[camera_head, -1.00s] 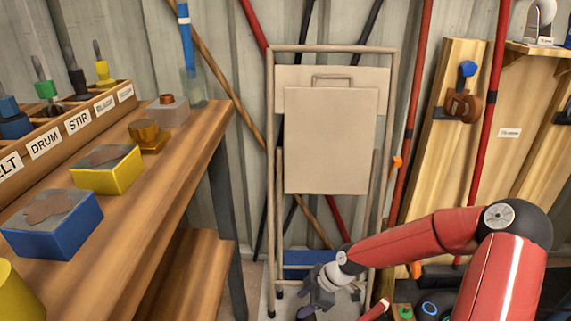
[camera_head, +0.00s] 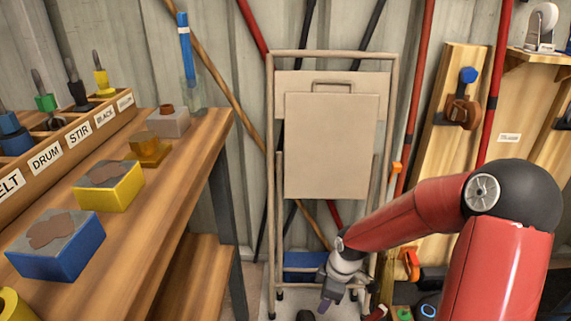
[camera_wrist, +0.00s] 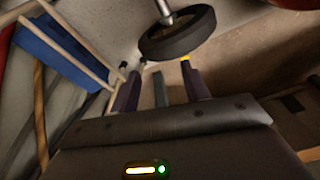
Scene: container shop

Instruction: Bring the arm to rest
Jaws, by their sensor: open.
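My red arm reaches in from the lower right in the head view. My gripper (camera_head: 325,300) hangs low in front of the folded beige chair or step (camera_head: 330,145), to the right of the workbench. In the wrist view my gripper (camera_wrist: 160,80) shows two dark fingers standing apart with nothing held between them. A black wheel (camera_wrist: 178,35) on a metal stem lies just beyond the fingertips; I cannot tell if they touch it.
The wooden workbench (camera_head: 165,190) at left carries a blue block (camera_head: 60,255), a yellow block (camera_head: 120,195) and a labelled tool rack (camera_head: 60,145). A wooden board (camera_head: 445,130) with a clamped tool leans on the right wall. Red poles (camera_head: 413,95) stand between.

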